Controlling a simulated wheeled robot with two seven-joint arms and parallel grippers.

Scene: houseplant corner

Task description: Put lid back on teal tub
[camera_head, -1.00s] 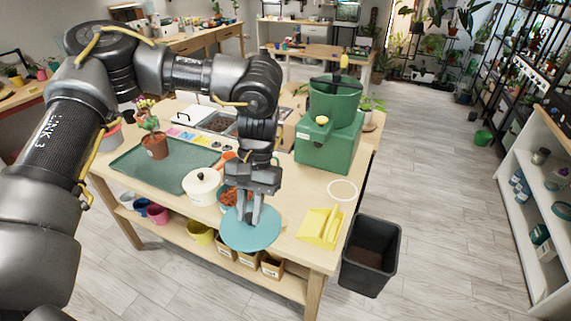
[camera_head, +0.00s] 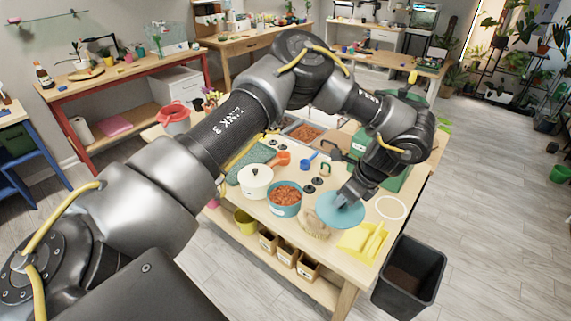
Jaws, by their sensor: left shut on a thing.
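The teal tub (camera_head: 284,209) stands open on the wooden table, with reddish-brown pellets (camera_head: 285,194) showing inside. The round teal lid (camera_head: 337,218) is right of the tub, apart from it. My left gripper (camera_head: 346,200) comes down from above and is shut on the lid near its middle; the fingertips are partly hidden by the gripper's body. The lid looks roughly level and hides part of the table; I cannot tell its exact height. My right gripper is not in view.
A white lidded pot (camera_head: 255,183) stands just left of the tub. A tan woven item (camera_head: 313,224) lies between tub and lid. A yellow dustpan (camera_head: 360,243) and a white ring (camera_head: 391,208) are to the right. A black bin (camera_head: 408,277) stands on the floor.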

